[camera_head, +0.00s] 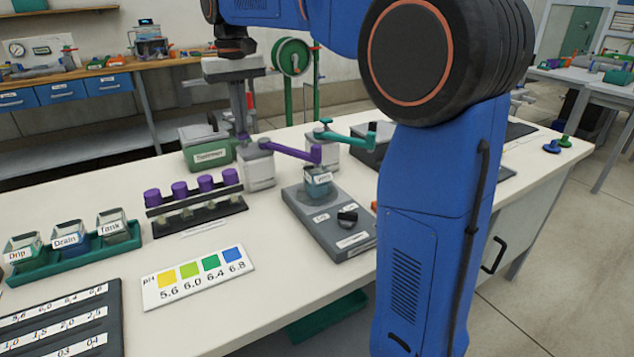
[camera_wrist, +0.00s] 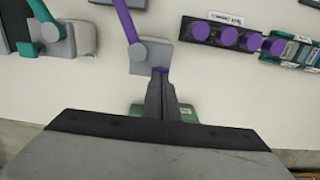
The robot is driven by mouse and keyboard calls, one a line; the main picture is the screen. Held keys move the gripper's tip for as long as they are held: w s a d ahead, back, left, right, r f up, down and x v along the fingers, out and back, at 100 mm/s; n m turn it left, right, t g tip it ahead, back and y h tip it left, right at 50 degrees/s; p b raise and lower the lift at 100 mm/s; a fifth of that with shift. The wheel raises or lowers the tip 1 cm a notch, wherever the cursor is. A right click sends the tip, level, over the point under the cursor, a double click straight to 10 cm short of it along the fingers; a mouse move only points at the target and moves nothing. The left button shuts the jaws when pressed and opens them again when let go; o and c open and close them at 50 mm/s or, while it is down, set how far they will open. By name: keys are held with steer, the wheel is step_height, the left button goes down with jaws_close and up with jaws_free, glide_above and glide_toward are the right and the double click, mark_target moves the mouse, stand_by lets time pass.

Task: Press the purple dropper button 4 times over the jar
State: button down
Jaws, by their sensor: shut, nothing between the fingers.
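The purple dropper is a grey box (camera_head: 258,168) with a purple spout arm (camera_head: 295,152) reaching right; the box (camera_wrist: 150,55) and purple arm (camera_wrist: 126,18) also show in the wrist view. The purple button (camera_wrist: 160,70) shows only as a sliver at the box edge, mostly hidden by my fingertips. My gripper (camera_head: 243,130) is shut, empty and pointing down at the button; its fingers (camera_wrist: 161,78) also show in the wrist view. Whether they touch or press the button, I cannot tell. The small labelled glass jar (camera_head: 318,183) stands on a grey stirrer (camera_head: 325,222), under the spout's end.
A teal-armed dropper (camera_head: 345,135) stands right of the purple one. A green labelled box (camera_head: 206,150) is behind. Purple-capped vials (camera_head: 195,190), a green tray of jars (camera_head: 75,250) and a pH colour card (camera_head: 198,277) lie left and in front.

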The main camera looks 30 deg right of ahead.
steer(key=shift+f, duration=0.25)
steer(key=shift+f, duration=0.6)
steer(key=shift+r, duration=1.2)
steer(key=shift+f, duration=0.15)
steer(key=shift+f, duration=0.35)
